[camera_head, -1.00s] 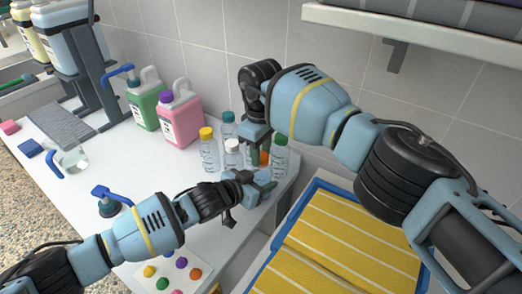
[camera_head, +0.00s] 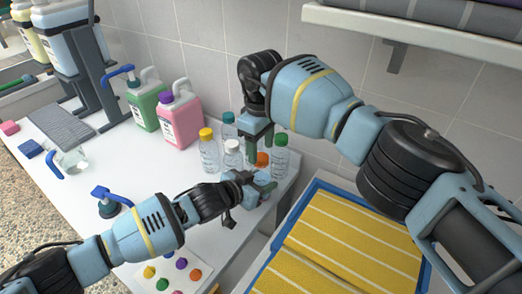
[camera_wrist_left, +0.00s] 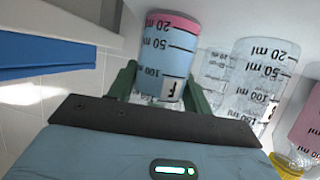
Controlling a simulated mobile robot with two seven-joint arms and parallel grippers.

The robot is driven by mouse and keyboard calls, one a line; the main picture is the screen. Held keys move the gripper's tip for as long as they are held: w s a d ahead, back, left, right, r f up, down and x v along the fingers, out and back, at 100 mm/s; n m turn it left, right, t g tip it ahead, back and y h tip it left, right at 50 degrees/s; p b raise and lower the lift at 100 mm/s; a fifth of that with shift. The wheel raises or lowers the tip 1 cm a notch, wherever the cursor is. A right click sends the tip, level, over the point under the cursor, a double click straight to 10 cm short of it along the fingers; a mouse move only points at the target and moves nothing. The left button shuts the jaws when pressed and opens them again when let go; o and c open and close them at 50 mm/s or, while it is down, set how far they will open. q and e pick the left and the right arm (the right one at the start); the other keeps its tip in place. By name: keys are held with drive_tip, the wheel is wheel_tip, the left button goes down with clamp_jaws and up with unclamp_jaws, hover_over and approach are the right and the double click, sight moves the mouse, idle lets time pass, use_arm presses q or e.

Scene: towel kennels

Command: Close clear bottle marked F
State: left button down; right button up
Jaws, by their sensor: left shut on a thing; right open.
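The clear bottle marked F (camera_wrist_left: 165,58) stands between the fingers of my left gripper (camera_wrist_left: 160,84) in the left wrist view, its black F label facing the camera. Blue and pink show through its wall; its top is hidden by the gripper. In the head view, my left gripper (camera_head: 262,187) is shut on this bottle near the table's right edge. An orange cap (camera_head: 262,159) shows at the top of the held bottle; I cannot tell how tightly it sits. My right gripper (camera_head: 258,134) is open just above the cap, pointing down, apart from it.
Close by stand bottles with yellow (camera_head: 206,134), teal (camera_head: 229,117), white (camera_head: 232,146) and green caps (camera_head: 281,139). Pink (camera_head: 181,118) and green jugs (camera_head: 145,103) stand behind left. A blue tray (camera_head: 317,184) of yellow towels lies right. The white table's middle (camera_head: 130,160) is clear.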

drive_tip(key=shift+r, duration=1.3)
drive_tip(key=o, duration=0.6)
